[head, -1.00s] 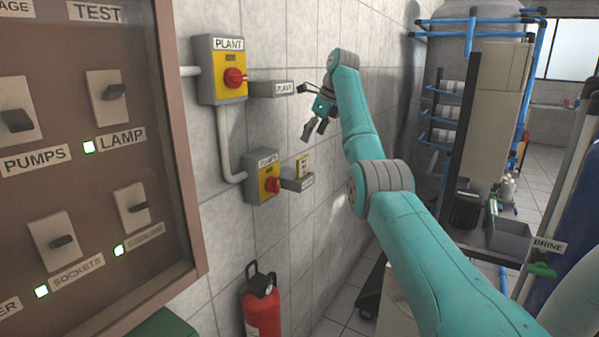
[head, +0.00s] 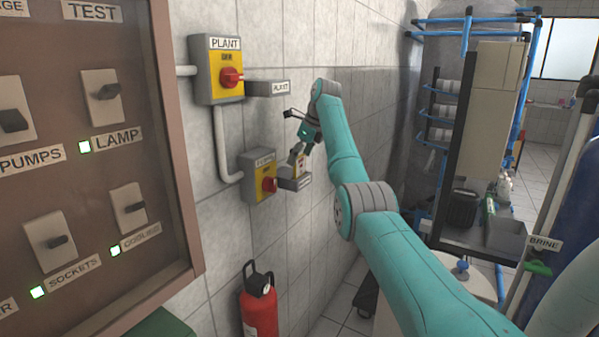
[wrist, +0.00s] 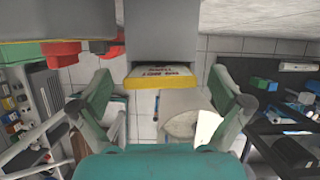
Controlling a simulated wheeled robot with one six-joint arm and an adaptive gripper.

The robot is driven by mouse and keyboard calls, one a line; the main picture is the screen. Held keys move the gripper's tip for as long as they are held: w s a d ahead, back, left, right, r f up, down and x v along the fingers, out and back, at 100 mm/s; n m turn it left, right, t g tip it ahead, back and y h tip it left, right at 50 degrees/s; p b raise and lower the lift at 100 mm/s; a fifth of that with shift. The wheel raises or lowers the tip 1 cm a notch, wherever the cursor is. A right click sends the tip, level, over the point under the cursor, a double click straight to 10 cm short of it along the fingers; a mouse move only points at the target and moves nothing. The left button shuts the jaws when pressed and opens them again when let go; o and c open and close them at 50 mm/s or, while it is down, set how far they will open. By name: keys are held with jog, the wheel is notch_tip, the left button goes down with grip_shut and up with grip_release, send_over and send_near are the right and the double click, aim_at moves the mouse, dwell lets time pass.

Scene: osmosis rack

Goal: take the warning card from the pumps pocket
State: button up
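The warning card (head: 299,161) stands in the grey pumps pocket (head: 296,183) on the tiled wall, beside the yellow pumps switch box (head: 254,178). In the wrist view the yellow-edged card (wrist: 160,76), with printed text upside down, sticks out of the grey pocket (wrist: 165,32). My gripper (head: 298,152) is at the card's upper part in the head view and partly hides it. In the wrist view my gripper (wrist: 162,92) is open, with one finger on each side of the card and visible gaps between. I cannot tell its exact depth relative to the card.
The plant switch box (head: 220,70) and plant pocket (head: 268,88) are above on the same wall. A brown switch panel (head: 170,220) stands at left. A fire extinguisher (head: 259,308) is below. A rack with a grey bin (head: 506,238) is at right.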

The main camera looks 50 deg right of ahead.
jog(key=c, duration=1.1)
jog(key=shift+r, duration=0.1)
jog(key=shift+r, duration=4.9)
